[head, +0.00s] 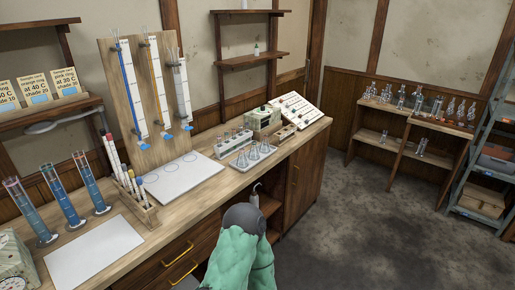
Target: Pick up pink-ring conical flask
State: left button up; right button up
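Several small clear conical flasks (253,153) stand on a light tray on the bench, right of the middle of the worktop. They are too small for me to make out a pink ring on any of them. One of my arms, in a green sleeve, comes up from the bottom, slightly left of centre; I take it for the left. Its small grey gripper (257,189) is in front of the bench, below and apart from the flask tray. Whether its fingers are open or shut is too small to tell. My other gripper is out of view.
A white rack (233,143) and a pale green box (262,119) stand behind the flask tray. Blue-filled cylinders (62,201), a pen-like holder (141,207) and white mats (95,252) occupy the left. More glassware stands on a far shelf (400,116). Floor to the right is clear.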

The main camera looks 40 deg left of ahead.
aim_at(242, 162)
jog(key=i+u, duration=0.5)
jog(key=i+l+u, duration=0.2)
jog(key=u, duration=0.3)
jog(key=i+l+u, duration=0.35)
jog(key=u, duration=0.15)
jog(key=i+l+u, duration=0.25)
jog(key=l+u, duration=0.25)
jog(key=j, duration=0.1)
